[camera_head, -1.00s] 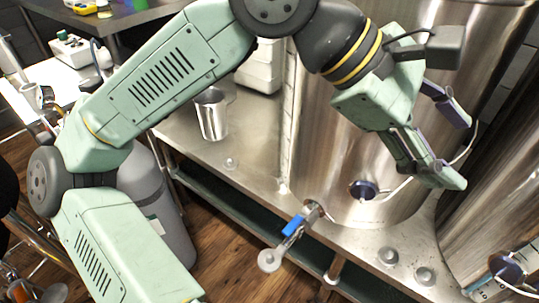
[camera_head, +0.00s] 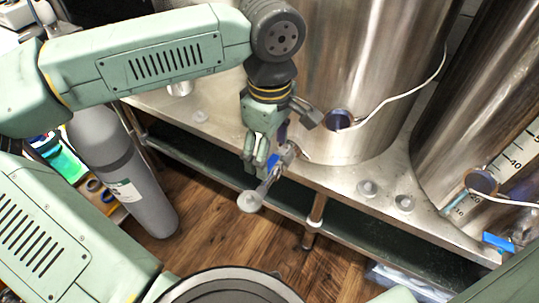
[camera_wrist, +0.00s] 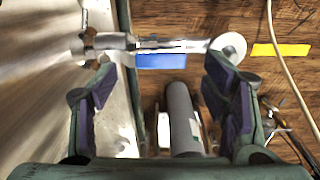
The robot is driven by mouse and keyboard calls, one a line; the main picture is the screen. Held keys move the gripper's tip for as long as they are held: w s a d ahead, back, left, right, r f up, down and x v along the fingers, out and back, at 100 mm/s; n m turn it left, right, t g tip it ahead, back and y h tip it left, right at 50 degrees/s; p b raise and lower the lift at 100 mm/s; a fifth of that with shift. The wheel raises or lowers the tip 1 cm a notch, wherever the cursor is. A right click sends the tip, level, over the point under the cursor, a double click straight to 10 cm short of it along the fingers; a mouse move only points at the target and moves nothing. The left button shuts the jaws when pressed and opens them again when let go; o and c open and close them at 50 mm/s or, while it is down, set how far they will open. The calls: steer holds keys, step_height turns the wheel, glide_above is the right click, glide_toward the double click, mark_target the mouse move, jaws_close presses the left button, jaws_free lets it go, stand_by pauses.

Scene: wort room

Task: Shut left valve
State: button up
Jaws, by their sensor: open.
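The left valve (camera_head: 282,160) is a steel tap on a pipe low on the front of the nearer steel tank (camera_head: 365,60), with a round pale end (camera_head: 250,201). In the wrist view its blue handle (camera_wrist: 162,61) lies along the pipe. In the head view the handle is partly hidden by my gripper (camera_head: 257,158), which is at the valve. In the wrist view my gripper (camera_wrist: 158,85) is open, with its purple-padded fingers apart on either side of the handle. I cannot tell whether a finger touches it.
The steel bench edge (camera_head: 330,187) runs below the valve, with small knobs on its top. A second steel tank (camera_head: 500,90) with its own blue-handled valve (camera_head: 498,242) stands at right. A grey gas cylinder (camera_head: 120,170) stands on the wooden floor at left.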

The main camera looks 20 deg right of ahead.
steer(key=shift+f, duration=1.05)
jaws_close()
